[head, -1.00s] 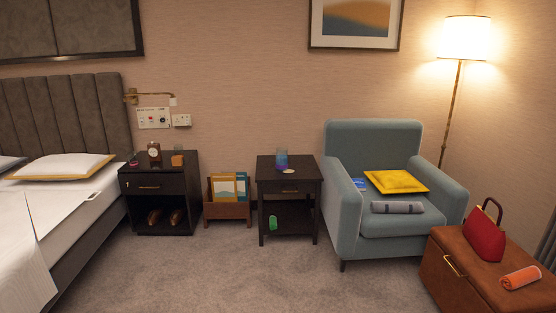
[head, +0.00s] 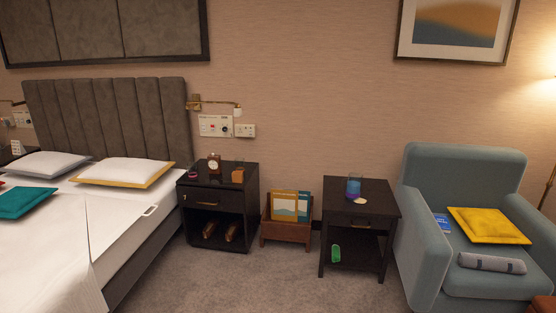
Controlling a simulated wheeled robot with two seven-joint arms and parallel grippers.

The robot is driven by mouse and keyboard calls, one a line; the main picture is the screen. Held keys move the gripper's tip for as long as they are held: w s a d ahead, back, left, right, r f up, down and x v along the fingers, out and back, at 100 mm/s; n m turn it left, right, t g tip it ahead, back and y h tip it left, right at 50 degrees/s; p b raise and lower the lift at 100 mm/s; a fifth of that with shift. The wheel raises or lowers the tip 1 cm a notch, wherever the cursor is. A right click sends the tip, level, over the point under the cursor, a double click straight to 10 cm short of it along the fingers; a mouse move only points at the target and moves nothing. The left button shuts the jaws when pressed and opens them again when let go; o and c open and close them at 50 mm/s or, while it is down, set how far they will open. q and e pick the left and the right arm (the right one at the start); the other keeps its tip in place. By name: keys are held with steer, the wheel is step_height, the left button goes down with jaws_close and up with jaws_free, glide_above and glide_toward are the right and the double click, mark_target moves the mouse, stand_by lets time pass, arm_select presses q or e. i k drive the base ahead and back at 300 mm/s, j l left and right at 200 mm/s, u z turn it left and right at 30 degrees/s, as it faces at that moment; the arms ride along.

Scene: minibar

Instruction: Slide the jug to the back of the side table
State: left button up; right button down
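A small dark side table (head: 340,204) with a drawer and a lower shelf stands between a magazine rack and the armchair. A blue and purple vessel (head: 354,187), which looks like the jug, stands upright on its top, toward the back and near the middle. A small pale round item (head: 360,201) lies just in front of it, to the right. A green object (head: 336,253) is on the lower shelf. Neither of my grippers shows in the head view.
A blue-grey armchair (head: 425,190) is close on the table's right, with a yellow cushion (head: 488,225) and a grey roll (head: 491,263). A wooden magazine rack (head: 286,234) and a black nightstand (head: 216,197) are on the left, then the bed (head: 60,240). Carpet in front is clear.

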mark_target(353, 190)
steer(key=i+j, duration=0.1)
steer(key=i, duration=1)
steer(key=i+j, duration=0.15)
steer(key=i, duration=0.9)
steer(key=j+u, duration=0.05)
